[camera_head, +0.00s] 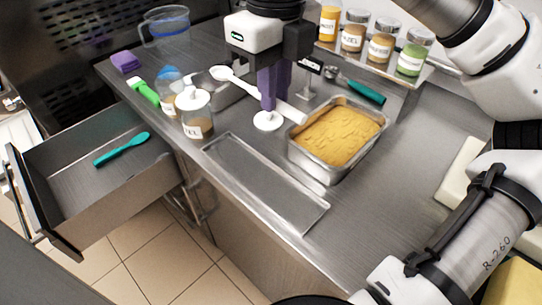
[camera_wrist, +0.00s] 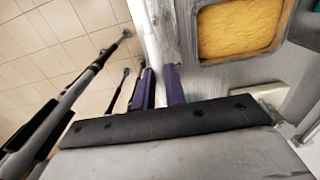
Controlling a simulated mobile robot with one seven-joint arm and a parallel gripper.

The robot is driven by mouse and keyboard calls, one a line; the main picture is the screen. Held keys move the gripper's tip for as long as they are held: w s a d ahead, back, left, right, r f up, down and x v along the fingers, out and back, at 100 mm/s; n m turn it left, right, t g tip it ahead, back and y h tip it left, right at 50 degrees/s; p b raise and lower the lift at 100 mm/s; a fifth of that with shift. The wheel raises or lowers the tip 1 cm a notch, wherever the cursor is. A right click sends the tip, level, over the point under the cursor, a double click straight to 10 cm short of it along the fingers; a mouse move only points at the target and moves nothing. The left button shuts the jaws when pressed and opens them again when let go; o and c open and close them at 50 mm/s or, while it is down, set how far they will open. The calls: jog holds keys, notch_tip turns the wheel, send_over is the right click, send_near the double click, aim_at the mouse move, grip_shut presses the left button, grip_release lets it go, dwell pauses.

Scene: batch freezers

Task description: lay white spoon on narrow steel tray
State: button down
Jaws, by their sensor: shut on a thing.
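The white spoon (camera_head: 287,110) shows in the head view, with its rounded end up to the left and the other end toward the yellow-filled pan. My gripper (camera_head: 268,104) has purple fingers shut on the spoon near its middle. The fingers hide part of the spoon. The narrow steel tray (camera_head: 312,220) lies flat and empty near the counter's front edge, in front of my gripper. In the wrist view, the purple fingers (camera_wrist: 160,88) are close together, with a pale strip running up from them that may be the spoon.
A steel pan (camera_head: 328,177) of yellow food stands right of the narrow tray. Labelled jars (camera_head: 197,122) stand to its left. A white disc (camera_head: 267,122) lies below my fingers. A green-handled scoop (camera_head: 362,91) lies behind the pan. The open drawer (camera_head: 75,185) holds a teal spatula (camera_head: 122,149).

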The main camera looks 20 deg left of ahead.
aim_at(274, 188)
jog(key=shift+w+f, duration=0.2)
jog(key=shift+w, duration=0.05)
notch_tip(274, 188, down, 20)
jog(key=shift+s+r+b, duration=0.1)
jog(key=shift+r+b, duration=0.15)
jog(key=shift+b, duration=0.55)
jog(key=shift+f, duration=0.1)
jog(key=shift+f, duration=0.1)
jog(key=c, duration=1.5)
grip_release()
jog(key=shift+o, duration=0.2)
notch_tip(274, 188, up, 12)
jog(key=shift+r, duration=0.2)
